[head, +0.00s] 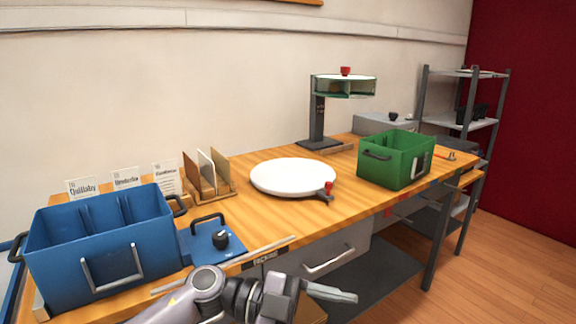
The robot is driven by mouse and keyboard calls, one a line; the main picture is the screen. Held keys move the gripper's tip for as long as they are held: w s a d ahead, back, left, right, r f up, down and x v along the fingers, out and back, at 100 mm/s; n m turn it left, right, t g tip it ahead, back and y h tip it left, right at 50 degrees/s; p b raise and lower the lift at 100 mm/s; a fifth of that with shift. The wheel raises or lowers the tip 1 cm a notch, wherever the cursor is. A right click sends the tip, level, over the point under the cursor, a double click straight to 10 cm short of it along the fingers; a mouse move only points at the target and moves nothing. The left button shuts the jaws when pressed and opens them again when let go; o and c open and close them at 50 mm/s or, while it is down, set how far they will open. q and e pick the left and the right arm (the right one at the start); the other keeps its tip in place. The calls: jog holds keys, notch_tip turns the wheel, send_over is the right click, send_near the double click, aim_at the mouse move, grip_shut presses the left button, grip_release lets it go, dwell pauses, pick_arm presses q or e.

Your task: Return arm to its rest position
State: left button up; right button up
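My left arm (205,284) comes in at the bottom of the head view, in front of the table's front edge. Its gripper (345,296) points to the right, below the tabletop and clear of the things on it. The fingers are seen edge-on and overlap, so I cannot tell whether they are apart. I see nothing held between them. My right gripper is not in view.
The wooden table (262,222) carries a blue divided bin (125,268), a white round plate (290,177), a green crate (393,165) and a dark stand (318,112). A drawer handle (328,261) lies just behind the gripper. Open floor is at right.

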pick_arm(q)
jog(key=w+a+f+n+t+y+p, duration=0.2)
jog(key=a+f+n+t+y, duration=0.15)
jog(key=a+n+t, duration=0.55)
jog(key=w+a+f+n+t+y+p, duration=0.15)
jog(key=a+f+n+t, duration=0.25)
jog(key=n+t, duration=0.8)
jog(key=s+a+f+n+g+y+p, duration=0.1)
jog(key=s+a+f+n+g+y, duration=0.3)
jog(key=s+a+f+y, duration=0.5)
jog(key=s+a+f+g, duration=0.2)
jog(key=s+a+f, duration=0.2)
jog(key=s+f, duration=0.2)
jog(key=shift+s+a+f+n, duration=0.3)
jog(key=shift+s+f, duration=0.1)
jog(key=shift+f, duration=0.4)
